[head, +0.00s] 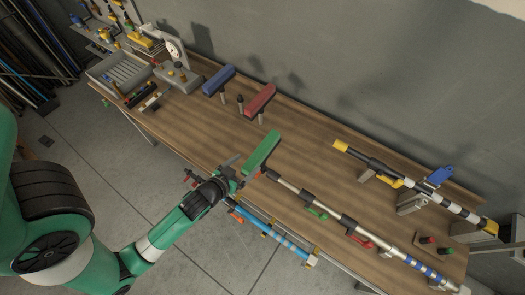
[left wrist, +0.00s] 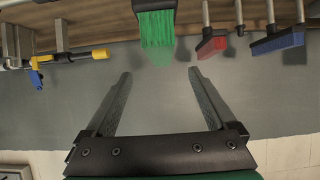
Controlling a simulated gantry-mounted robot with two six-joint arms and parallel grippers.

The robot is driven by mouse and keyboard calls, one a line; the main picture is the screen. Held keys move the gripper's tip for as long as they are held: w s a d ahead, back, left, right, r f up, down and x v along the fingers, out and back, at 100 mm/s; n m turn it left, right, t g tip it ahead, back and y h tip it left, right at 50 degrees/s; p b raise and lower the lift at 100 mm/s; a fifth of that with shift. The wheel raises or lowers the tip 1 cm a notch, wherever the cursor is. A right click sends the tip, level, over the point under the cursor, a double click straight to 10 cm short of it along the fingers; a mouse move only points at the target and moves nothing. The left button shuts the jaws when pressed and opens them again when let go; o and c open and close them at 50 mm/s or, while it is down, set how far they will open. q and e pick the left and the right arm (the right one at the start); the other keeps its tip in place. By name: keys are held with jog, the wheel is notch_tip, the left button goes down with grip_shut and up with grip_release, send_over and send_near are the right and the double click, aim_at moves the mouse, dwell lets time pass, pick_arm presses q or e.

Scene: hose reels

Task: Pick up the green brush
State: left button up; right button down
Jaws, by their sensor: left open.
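My left gripper (head: 236,170) is open and empty at the bench's front edge, close to the brush's near left side. In the left wrist view its two fingers (left wrist: 160,73) are spread apart, with the bristles beyond the tips and roughly centred between them. My right gripper is not in view.
A red brush (head: 260,100) and a blue brush (head: 218,80) stand farther back. A long silver pole (head: 328,212) runs right from beside the green brush. A blue tool (head: 270,230) hangs along the front edge. A yellow-tipped lance (head: 375,165) lies right. Bare wood lies behind the brush.

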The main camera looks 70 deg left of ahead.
aim_at(259, 153)
pick_arm(q)
jog(key=x, duration=0.6)
jog(key=shift+w+a+f, duration=0.15)
jog(key=shift+w+f, duration=0.05)
jog(key=shift+w, duration=0.1)
jog(key=x, duration=0.5)
jog(key=shift+a+r, duration=0.15)
grip_shut()
